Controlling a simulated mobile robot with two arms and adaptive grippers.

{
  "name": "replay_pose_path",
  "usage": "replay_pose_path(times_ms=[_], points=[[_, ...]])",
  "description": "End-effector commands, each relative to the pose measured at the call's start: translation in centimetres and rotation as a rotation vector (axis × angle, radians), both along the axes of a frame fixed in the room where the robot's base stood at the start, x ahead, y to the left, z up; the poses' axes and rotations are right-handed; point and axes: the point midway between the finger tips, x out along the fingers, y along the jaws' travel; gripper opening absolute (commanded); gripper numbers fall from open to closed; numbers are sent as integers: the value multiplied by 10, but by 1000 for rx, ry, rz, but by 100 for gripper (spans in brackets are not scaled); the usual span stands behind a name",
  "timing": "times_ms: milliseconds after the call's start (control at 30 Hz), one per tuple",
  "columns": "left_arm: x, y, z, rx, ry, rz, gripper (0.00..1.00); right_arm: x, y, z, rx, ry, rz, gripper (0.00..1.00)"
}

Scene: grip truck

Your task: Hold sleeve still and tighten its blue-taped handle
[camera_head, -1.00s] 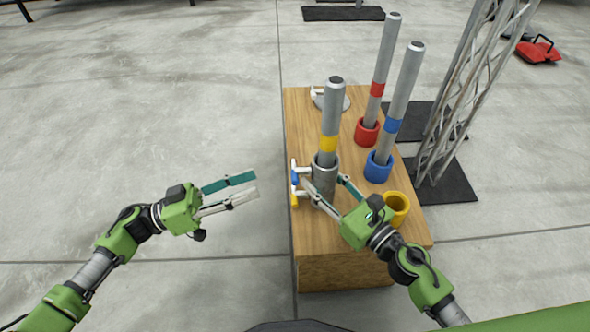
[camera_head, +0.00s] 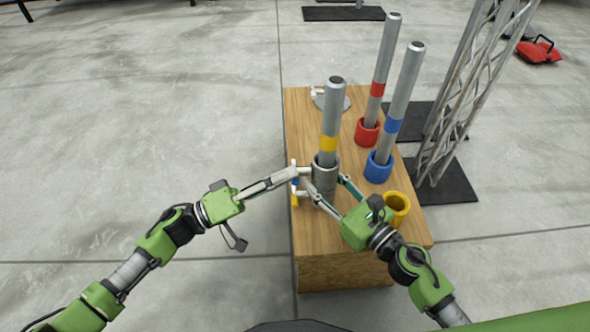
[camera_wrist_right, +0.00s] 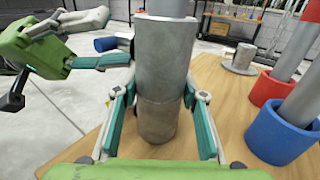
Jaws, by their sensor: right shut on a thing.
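The grey metal sleeve (camera_head: 325,180) stands upright on the wooden table and surrounds the base of the yellow-banded pole (camera_head: 331,115). My right gripper (camera_head: 326,190) is shut on the sleeve; in the right wrist view its pads press the sleeve (camera_wrist_right: 158,100) from both sides. The blue-taped handle (camera_wrist_right: 105,43) sticks out on the sleeve's left side. My left gripper (camera_head: 295,177) is at this handle. In the right wrist view its fingers lie above and below the blue tape, apart from each other. The head view mostly hides the tape behind the fingers.
A yellow-taped handle (camera_head: 294,201) is just nearer than the blue one. Red (camera_head: 367,132) and blue (camera_head: 378,167) sleeves with poles and an empty yellow sleeve (camera_head: 397,205) stand on the table (camera_head: 345,235). A truss tower stands at the right. The floor left of the table is clear.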

Motion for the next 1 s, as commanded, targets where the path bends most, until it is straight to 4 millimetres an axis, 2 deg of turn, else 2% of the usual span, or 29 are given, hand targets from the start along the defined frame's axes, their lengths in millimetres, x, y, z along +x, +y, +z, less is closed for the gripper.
replay_pose_path(times_ms=[100, 200, 533, 567, 700, 1000], points=[[5, -15, 4, -1, -1, 1, 39, 0, 0, 1, 1, -1, 0, 0], [7, -22, 5, 0, -1, 0, 39, 0, 0, 1, 1, -1, 0, 0], [8, -25, 6, 1, -2, 1, 39, 0, 0, 1, 1, -1, 0, 0], [8, -25, 6, 1, -2, 1, 36, 0, 0, 1, 1, -1, 0, 0], [8, -25, 6, 1, -2, 1, 0, 0, 0, 1, 1, -1, 0, 0], [8, -25, 5, 2, -9, 1, 0, 0, 0, 1, 1, -1, -1, 0]])
